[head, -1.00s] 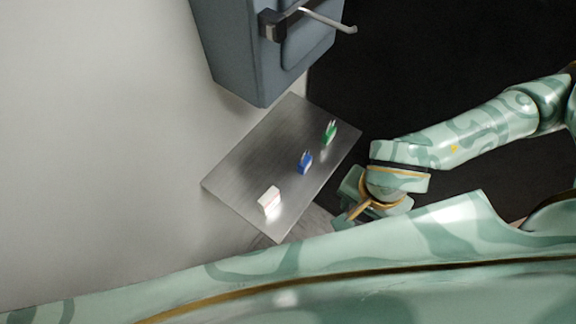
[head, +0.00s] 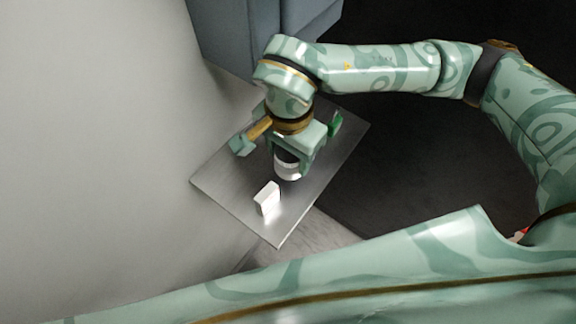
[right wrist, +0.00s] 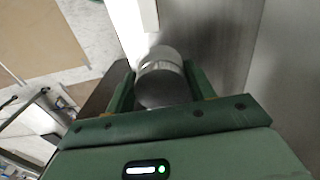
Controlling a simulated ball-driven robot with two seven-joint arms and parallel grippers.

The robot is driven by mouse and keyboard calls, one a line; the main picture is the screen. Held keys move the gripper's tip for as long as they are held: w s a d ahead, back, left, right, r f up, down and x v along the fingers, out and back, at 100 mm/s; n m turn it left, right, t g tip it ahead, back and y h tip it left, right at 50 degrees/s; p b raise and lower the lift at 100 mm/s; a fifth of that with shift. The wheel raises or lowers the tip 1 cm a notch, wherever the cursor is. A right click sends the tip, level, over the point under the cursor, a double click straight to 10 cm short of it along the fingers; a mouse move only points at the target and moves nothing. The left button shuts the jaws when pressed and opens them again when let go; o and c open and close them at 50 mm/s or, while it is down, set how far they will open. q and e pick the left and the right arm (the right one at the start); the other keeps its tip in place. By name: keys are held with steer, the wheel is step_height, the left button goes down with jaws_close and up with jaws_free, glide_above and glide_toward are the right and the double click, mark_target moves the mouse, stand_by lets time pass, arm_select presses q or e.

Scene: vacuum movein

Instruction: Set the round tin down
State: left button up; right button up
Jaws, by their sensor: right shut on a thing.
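The round tin (head: 288,172), a short grey-white cylinder, is held in my right gripper (head: 290,158) over the metal plate (head: 222,178). In the right wrist view the tin (right wrist: 162,68) sits between the two green fingers, which are shut on it. I cannot tell whether its underside touches the plate. My left gripper is not in view.
A white block (head: 267,198) stands on the plate, close in front of the tin. A green item (head: 335,124) stands near the far right edge, partly behind my gripper. A blue-grey cabinet (head: 235,35) rises behind. The plate's left part is bare.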

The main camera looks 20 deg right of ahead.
mark_target(289, 169)
step_height(289, 169, down, 5)
steer(key=shift+s+f, duration=0.1)
steer(key=shift+f, duration=0.1)
steer(key=shift+w+f, duration=0.2)
steer(key=shift+f, duration=0.2)
steer(key=shift+f, duration=0.1)
steer(key=o, duration=1)
